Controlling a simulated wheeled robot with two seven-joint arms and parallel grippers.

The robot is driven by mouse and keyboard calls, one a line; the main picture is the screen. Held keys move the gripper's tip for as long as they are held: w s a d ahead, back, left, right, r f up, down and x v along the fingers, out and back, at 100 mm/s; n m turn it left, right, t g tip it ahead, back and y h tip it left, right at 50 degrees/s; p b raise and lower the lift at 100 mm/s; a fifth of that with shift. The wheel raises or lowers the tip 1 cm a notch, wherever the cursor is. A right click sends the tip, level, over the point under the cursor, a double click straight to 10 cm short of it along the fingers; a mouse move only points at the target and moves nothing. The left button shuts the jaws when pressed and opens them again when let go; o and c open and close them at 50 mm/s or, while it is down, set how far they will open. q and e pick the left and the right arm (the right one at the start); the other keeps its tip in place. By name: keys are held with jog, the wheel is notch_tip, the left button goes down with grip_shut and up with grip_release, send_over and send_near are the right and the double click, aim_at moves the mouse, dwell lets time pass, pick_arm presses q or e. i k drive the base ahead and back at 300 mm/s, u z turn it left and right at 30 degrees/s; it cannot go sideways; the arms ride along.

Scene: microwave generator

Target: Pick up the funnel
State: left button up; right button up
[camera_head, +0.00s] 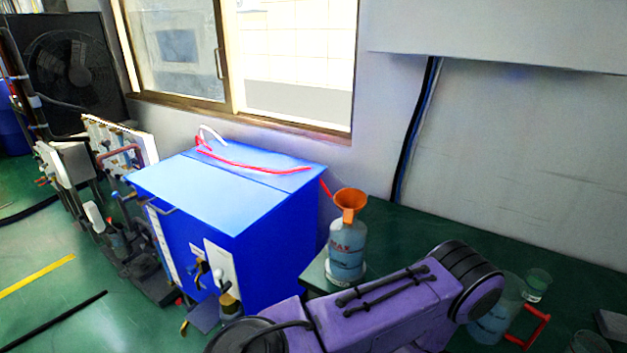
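An orange funnel (351,200) sits upright in the mouth of a grey-blue bottle (347,245) with dark lettering. The bottle stands on a pale base at the left end of the dark green table (420,226), just right of the blue box. A purple link of my arm crosses the lower middle of the view, in front of and below the bottle. Neither of my grippers shows in the head view.
A large blue box (270,230) with a red tube (255,167) on top stands left of the bottle. A clear jug with a red handle (528,328) and a small beaker (537,284) stand at the right. A wall and window are behind.

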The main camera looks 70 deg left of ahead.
aim_at(350, 201)
jog(key=u, duration=2.1)
jog(key=i, duration=0.6)
jog(key=z, duration=0.25)
